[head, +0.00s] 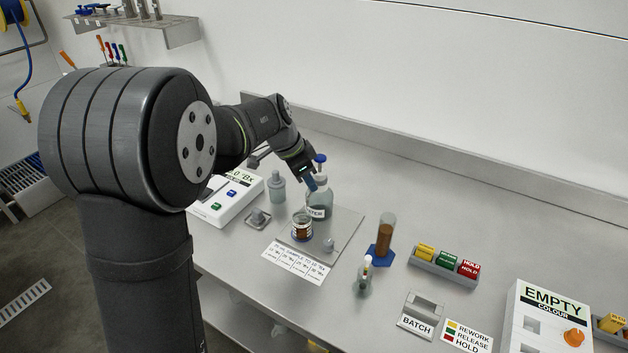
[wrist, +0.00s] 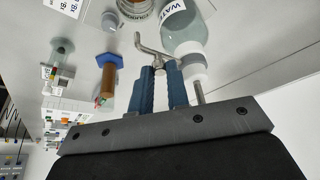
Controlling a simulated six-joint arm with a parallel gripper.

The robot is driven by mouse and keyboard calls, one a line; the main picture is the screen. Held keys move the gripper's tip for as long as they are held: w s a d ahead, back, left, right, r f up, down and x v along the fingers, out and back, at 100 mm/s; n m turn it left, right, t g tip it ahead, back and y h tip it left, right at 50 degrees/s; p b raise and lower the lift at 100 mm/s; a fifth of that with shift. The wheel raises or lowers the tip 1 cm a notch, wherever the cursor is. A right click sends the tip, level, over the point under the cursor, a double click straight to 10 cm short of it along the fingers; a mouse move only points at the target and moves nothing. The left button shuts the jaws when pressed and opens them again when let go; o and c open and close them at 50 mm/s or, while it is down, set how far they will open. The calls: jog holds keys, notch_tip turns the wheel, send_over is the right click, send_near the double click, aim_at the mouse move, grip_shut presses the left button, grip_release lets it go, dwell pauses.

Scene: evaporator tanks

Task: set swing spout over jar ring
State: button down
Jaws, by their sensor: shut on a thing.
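The swing spout (wrist: 150,51) is a thin grey metal piece in the wrist view, bent, with one end towards the jar. My gripper (wrist: 161,72) has its blue fingers closed around the spout's stem; in the head view my gripper (head: 311,185) is beside the neck of the water bottle. The water bottle (head: 319,206) stands upright with a blue knob (head: 320,158) above it; its labelled body (wrist: 180,25) is close beyond the fingers. The jar (head: 301,229) with brown contents stands on the plate in front of the bottle; part of it (wrist: 133,7) shows in the wrist view. I cannot make out the jar ring.
A grey plate (head: 346,238) lies under bottle and jar, with a printed card (head: 293,263) before it. A brown-filled cylinder (head: 386,236) on a blue base and a small bottle (head: 364,278) stand to the right. A white instrument (head: 226,203) is to the left.

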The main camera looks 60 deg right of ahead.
jog(key=shift+w+m+y, duration=0.3)
jog(key=shift+w+m, duration=0.2)
jog(key=shift+m, duration=0.4)
jog(key=c, duration=1.4)
grip_release()
jog(key=shift+w+r, duration=0.1)
jog(key=v, duration=1.7)
jog(key=shift+w+r, duration=0.1)
jog(key=shift+w, duration=0.2)
jog(key=x, duration=1.7)
jog(key=shift+s+f, duration=0.2)
jog(key=shift+s, duration=0.15)
jog(key=shift+r, duration=0.1)
